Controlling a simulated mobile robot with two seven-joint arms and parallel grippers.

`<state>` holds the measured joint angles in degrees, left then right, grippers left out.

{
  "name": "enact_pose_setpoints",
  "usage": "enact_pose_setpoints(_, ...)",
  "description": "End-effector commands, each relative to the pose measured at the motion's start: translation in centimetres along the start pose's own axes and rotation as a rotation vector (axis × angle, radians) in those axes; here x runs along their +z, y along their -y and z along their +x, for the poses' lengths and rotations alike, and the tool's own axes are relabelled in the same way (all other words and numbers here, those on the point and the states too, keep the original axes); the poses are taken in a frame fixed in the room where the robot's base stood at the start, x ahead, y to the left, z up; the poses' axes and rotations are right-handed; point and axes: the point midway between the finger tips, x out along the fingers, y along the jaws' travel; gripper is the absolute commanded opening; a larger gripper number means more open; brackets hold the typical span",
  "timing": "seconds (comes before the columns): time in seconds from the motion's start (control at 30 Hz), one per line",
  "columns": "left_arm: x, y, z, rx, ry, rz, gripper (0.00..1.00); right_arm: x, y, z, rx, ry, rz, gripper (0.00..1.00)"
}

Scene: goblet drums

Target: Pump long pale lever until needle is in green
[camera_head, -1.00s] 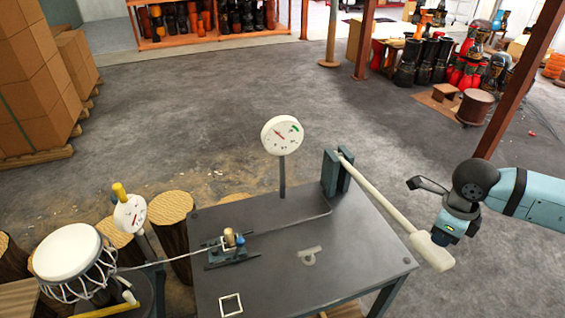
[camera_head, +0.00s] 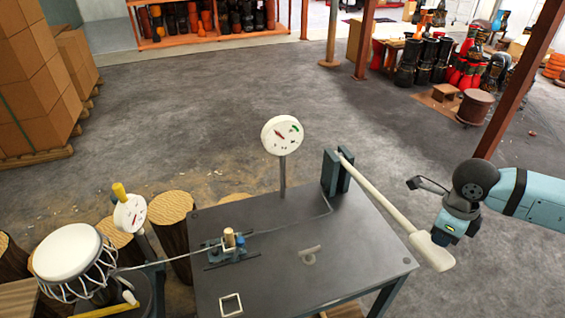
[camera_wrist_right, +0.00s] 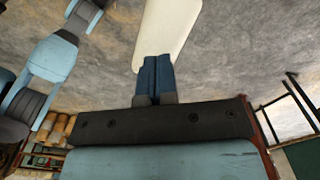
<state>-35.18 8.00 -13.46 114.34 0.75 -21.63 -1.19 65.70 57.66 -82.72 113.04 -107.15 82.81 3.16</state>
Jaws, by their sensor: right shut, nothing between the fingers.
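The long pale lever (camera_head: 385,200) slopes from a dark upright bracket (camera_head: 336,173) on the table to a wide paddle end past the table's right edge. My right gripper (camera_head: 444,234) is at that paddle end, with its fingers shut and nothing between them. In the right wrist view the shut blue fingers (camera_wrist_right: 155,75) overlap the paddle (camera_wrist_right: 168,30); I cannot tell whether they touch. The round white gauge (camera_head: 282,135) stands on a post behind the table. Its red needle points up and left, away from the green mark at upper right. My left gripper is not visible.
The dark table (camera_head: 280,285) carries a small clamp device (camera_head: 230,247) with a cord to a white-headed drum (camera_head: 67,253). A smaller gauge (camera_head: 130,213) stands near the drum. Log stumps (camera_head: 171,208) and stacked boxes (camera_head: 35,80) are at left. Open floor lies behind.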

Motion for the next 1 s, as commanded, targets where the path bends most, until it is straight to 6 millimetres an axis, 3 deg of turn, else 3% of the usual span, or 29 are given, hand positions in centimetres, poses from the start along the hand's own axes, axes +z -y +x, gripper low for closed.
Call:
enact_pose_setpoints(0.3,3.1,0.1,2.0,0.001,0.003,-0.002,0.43,0.1,0.1,4.2,0.000,-0.001,0.000,0.00)
enact_pose_setpoints(1.0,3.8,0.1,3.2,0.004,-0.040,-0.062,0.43,0.5,0.2,12.7,0.002,0.000,-0.001,0.00)
